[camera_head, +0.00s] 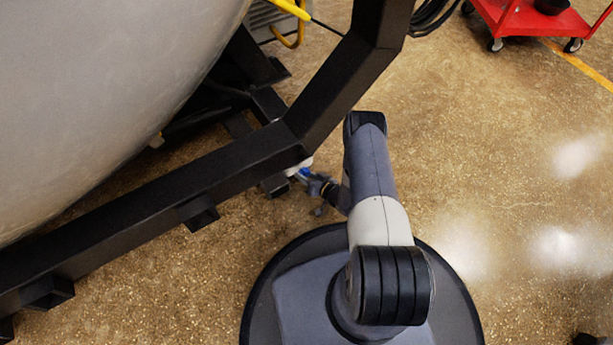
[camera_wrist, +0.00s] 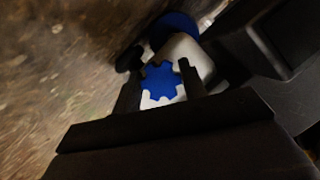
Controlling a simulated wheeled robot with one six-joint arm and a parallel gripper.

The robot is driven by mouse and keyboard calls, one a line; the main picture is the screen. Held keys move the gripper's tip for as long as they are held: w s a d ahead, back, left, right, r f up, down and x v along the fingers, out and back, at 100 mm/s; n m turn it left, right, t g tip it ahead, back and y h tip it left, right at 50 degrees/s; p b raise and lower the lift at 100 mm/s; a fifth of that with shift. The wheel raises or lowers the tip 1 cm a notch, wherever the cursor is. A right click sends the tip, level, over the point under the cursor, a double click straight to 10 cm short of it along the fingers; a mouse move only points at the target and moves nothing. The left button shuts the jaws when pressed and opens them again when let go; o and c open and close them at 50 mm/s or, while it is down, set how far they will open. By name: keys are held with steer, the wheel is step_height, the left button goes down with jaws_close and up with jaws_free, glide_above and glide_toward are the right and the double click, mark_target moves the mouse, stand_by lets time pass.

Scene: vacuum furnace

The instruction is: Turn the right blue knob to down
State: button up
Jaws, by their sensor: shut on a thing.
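A blue lobed knob (camera_wrist: 160,84) sits on a white body (camera_wrist: 188,52) in the wrist view. My gripper (camera_wrist: 158,80) is shut on this knob, with one dark finger on each side of it. A second blue round part (camera_wrist: 172,27) shows behind the white body, partly hidden. I cannot tell from these views which knob is the right one. In the head view a small blue part (camera_head: 304,173) shows beside the black frame, and my gripper (camera_head: 318,186) is against it. The knob's exact angle is hard to read.
A black frame (camera_head: 200,182) supports a large grey vessel (camera_head: 95,95) on the left, close to my gripper. A red cart (camera_head: 520,18) stands at the far top right. The brown floor (camera_head: 500,170) to the right is free.

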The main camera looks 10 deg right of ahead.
steer(key=m+y, duration=0.3)
steer(key=m, duration=0.1)
steer(key=shift+m, duration=0.4)
steer(key=shift+m+t+y, duration=0.5)
steer(key=shift+m+y, duration=0.1)
steer(key=shift+m, duration=1)
steer(key=o, duration=1)
steer(key=shift+c, duration=0.2)
steer(key=v, duration=1.1)
steer(key=shift+p, duration=0.35)
steer(key=shift+w, duration=0.15)
